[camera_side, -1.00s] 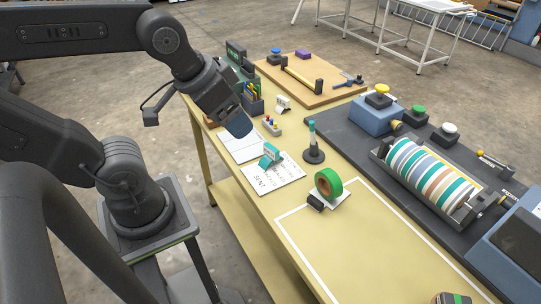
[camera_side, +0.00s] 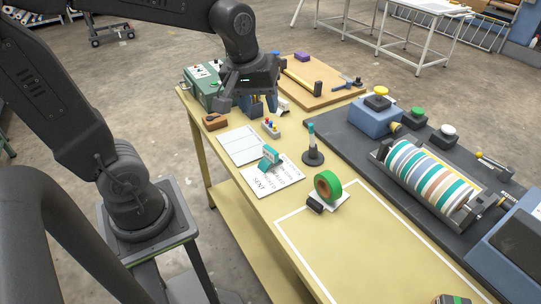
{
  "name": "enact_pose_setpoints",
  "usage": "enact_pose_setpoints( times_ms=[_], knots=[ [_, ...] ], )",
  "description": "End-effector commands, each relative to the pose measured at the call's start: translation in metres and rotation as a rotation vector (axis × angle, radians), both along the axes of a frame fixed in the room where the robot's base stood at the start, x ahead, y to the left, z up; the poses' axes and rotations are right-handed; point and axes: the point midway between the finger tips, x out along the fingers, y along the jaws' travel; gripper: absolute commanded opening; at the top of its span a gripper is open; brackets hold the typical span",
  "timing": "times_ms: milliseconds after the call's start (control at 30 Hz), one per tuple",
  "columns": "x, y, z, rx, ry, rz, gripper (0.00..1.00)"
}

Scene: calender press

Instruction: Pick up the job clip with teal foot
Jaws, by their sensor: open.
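A clip with a teal body and foot and a white face (camera_side: 270,157) stands on the white card marked SENT (camera_side: 262,184) near the table's left edge. My gripper (camera_side: 249,104) is open, with its fingers pointing down, in front of the pen holder in the picture. It is farther back than the teal clip and apart from it. Nothing shows between its fingers that I can tell as held. A pale clip (camera_side: 283,103) is partly hidden just right of my gripper.
A black post with a teal top (camera_side: 312,150) stands right of the clip. A green tape roll (camera_side: 328,186) stands in front. A small block with coloured pegs (camera_side: 270,127) and a blank white sheet (camera_side: 239,145) lie behind. The striped roller press (camera_side: 430,178) fills the right.

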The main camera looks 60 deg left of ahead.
Motion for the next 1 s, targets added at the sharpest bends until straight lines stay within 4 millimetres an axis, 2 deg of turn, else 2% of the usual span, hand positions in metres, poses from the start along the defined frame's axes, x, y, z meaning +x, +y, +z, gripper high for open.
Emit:
enact_pose_setpoints(
  times_ms=[33, 200, 400, 633, 900, 1000],
  knots=[
    [0.015, 0.011, -0.011, -0.031, 0.042, 0.128, 0.49],
    [0.053, 0.043, -0.045, -0.112, 0.142, 0.543, 0.49],
    [0.075, 0.069, -0.077, -0.152, 0.21, 0.86, 0.49],
    [0.08, 0.075, -0.099, -0.159, 0.228, 0.946, 0.49],
    [0.078, 0.075, -0.15, -0.158, 0.229, 0.944, 0.49],
    [0.079, 0.075, -0.163, -0.159, 0.228, 0.942, 0.49]
  ],
)
